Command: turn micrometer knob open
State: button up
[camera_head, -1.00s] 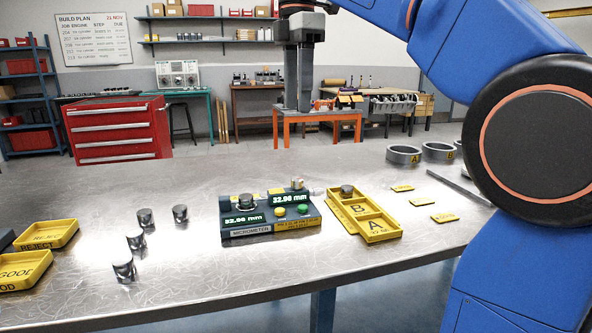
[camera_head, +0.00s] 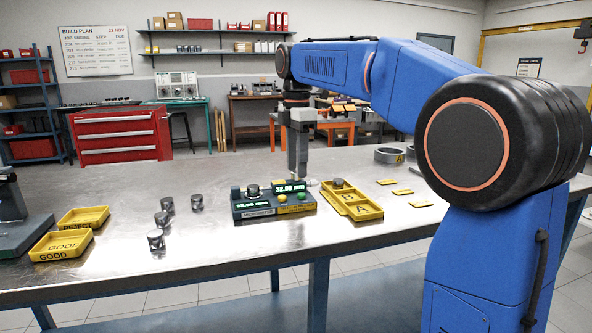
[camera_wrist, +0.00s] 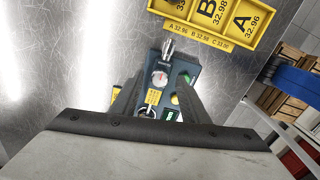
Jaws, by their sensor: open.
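The micrometer (camera_head: 242,212) is a dark box on the metal bench with green displays, a yellow and a green button and a grey cylinder (camera_head: 252,190) on top. In the wrist view its top shows a round dial (camera_wrist: 160,78) and a silver knob (camera_wrist: 167,46) at its end. My gripper (camera_head: 297,175) points down at the right back part of the micrometer. In the wrist view my gripper (camera_wrist: 160,88) has its fingers apart, one on each side of the device, with nothing held. The knob lies just beyond the fingertips there. Contact cannot be told.
A yellow tray (camera_head: 366,213) marked A and B stands right of the micrometer, with a grey part in its rear. Several pistons (camera_head: 156,240) stand to the left, beside the yellow GOOD (camera_head: 62,254) and REJECT trays (camera_head: 96,226). Small yellow labels (camera_head: 402,192) lie at the right.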

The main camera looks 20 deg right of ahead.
jog(key=shift+f, duration=0.5)
grip_shut()
